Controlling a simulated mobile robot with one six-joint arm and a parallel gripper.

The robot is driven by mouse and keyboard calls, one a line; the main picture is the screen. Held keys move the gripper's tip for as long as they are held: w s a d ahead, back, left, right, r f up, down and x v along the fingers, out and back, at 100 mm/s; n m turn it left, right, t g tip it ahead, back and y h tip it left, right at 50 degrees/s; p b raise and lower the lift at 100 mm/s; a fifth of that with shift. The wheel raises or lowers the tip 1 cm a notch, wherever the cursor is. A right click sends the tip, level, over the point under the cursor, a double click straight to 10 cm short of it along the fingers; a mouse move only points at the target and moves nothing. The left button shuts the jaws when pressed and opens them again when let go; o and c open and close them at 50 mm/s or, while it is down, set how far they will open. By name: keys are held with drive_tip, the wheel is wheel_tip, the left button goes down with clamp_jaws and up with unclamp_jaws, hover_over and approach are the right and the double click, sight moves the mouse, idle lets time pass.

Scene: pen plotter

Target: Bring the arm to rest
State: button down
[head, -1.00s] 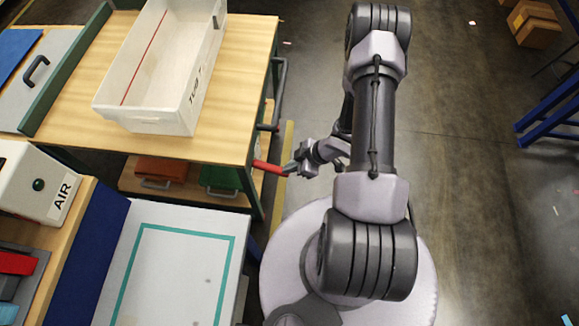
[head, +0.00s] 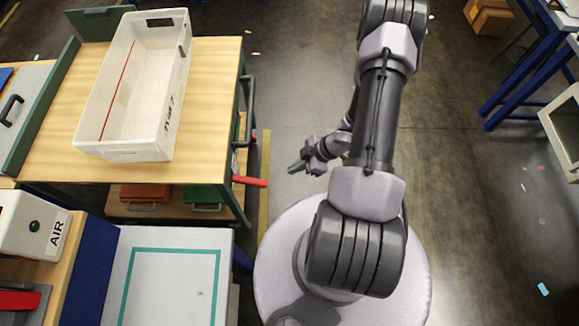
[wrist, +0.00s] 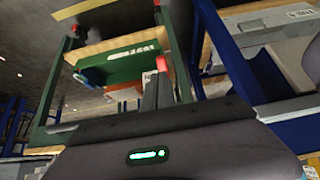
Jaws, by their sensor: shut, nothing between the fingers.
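My gripper (head: 297,167) shows in the head view beside my arm, over the floor to the right of the wooden cart (head: 205,75). Its fingers are shut with nothing visible between them. In the wrist view the closed fingers (wrist: 158,90) point up the picture, below a red handle end (wrist: 163,64). In the head view that red handle (head: 250,181) sticks out from the cart, with a gap of floor between it and my gripper.
A white bin (head: 140,130) stands on the cart. A white panel with a teal outline (head: 135,285) lies at lower left, near a box marked AIR (head: 30,225). A blue frame (head: 510,75) stands at upper right. Floor (head: 470,220) to the right is mostly clear.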

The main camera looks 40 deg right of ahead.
idle(0.3)
drive_tip(key=w+d+r+m+h, duration=0.3)
drive_tip(key=w+d+r+h, duration=0.2)
drive_tip(key=w+d+r, duration=0.55)
drive_tip(key=a+r+m+t+h+b, duration=0.1)
drive_tip(key=a+r+m+h, duration=0.1)
drive_tip(key=r, duration=0.7)
drive_tip(key=a+r+m+h, duration=0.2)
drive_tip(key=r+m, duration=0.1)
drive_tip(key=r, duration=0.6)
drive_tip(key=s+a+r+m+y, duration=0.1)
drive_tip(key=s+a+r, duration=0.3)
drive_tip(key=a, duration=0.4)
drive_tip(key=s+a+r+m+y, duration=0.2)
drive_tip(key=s+a+r+m, duration=0.1)
drive_tip(key=s+a+r, duration=0.2)
drive_tip(key=s+a+r+m+y+b, duration=0.1)
drive_tip(key=s+a+r+m+y, duration=0.1)
drive_tip(key=s+a, duration=0.6)
wheel_tip(320, 180, up, 3)
drive_tip(key=a+m, duration=0.1)
drive_tip(key=a, duration=0.1)
drive_tip(key=shift+s+a+f+t, duration=0.15)
drive_tip(key=shift+s+a+t, duration=0.1)
drive_tip(key=shift+a+t, duration=0.05)
